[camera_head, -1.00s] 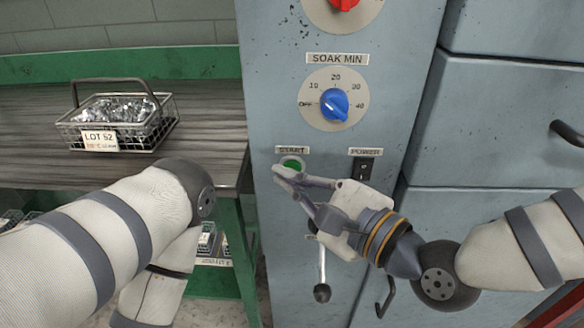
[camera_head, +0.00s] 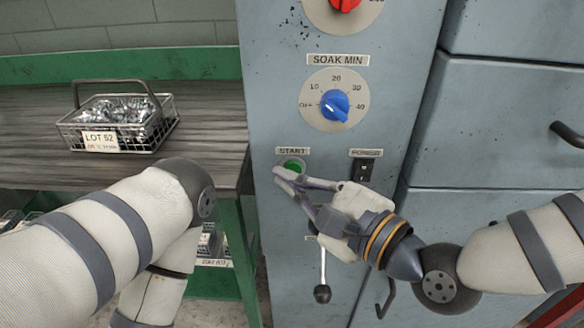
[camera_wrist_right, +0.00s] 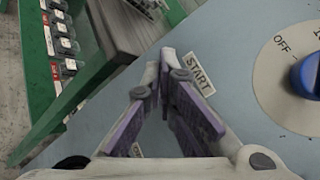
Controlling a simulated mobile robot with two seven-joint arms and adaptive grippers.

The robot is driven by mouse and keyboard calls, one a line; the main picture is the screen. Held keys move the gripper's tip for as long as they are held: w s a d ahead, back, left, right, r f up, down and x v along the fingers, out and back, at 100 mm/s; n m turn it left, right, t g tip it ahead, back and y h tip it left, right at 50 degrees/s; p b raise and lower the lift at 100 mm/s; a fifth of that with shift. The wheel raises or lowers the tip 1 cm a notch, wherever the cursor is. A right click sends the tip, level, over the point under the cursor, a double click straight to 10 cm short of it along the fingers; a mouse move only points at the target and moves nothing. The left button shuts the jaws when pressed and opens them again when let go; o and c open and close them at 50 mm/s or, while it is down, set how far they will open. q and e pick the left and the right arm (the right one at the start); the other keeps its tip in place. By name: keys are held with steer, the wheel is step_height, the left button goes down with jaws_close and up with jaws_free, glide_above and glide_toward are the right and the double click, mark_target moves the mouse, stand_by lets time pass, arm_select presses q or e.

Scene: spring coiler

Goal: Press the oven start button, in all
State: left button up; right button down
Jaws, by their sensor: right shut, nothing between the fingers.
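The green start button (camera_head: 294,166) sits on the grey oven panel under the START label (camera_head: 292,151). My right gripper (camera_head: 282,178) is shut and empty, with its fingertips just below and slightly left of the button in the head view. I cannot tell whether the fingertips touch the panel. In the right wrist view the two fingers (camera_wrist_right: 165,62) come together beside the START label (camera_wrist_right: 198,75), and they hide the button. My left arm (camera_head: 120,230) comes in from the left, but its gripper is out of view.
The blue SOAK MIN dial (camera_head: 335,105) is above the button. The black power switch (camera_head: 364,170) is to its right, and a lever with a dark knob (camera_head: 322,293) hangs below. A wire basket (camera_head: 118,125) stands on the bench (camera_head: 215,110) at left.

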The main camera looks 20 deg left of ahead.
arm_select(q)
steer(key=shift+w+r, duration=0.15)
arm_select(e)
steer(key=shift+s+d, duration=0.15)
steer(key=shift+s, duration=0.25)
arm_select(q)
steer(key=shift+w+r+t+p, duration=0.3)
steer(key=shift+w+r+p, duration=0.4)
steer(key=shift+r+p, duration=0.05)
arm_select(e)
steer(key=s, duration=0.2)
steer(key=s+d, duration=0.1)
steer(key=s, duration=0.1)
steer(key=shift+s+d, duration=0.2)
steer(key=shift+s, duration=0.2)
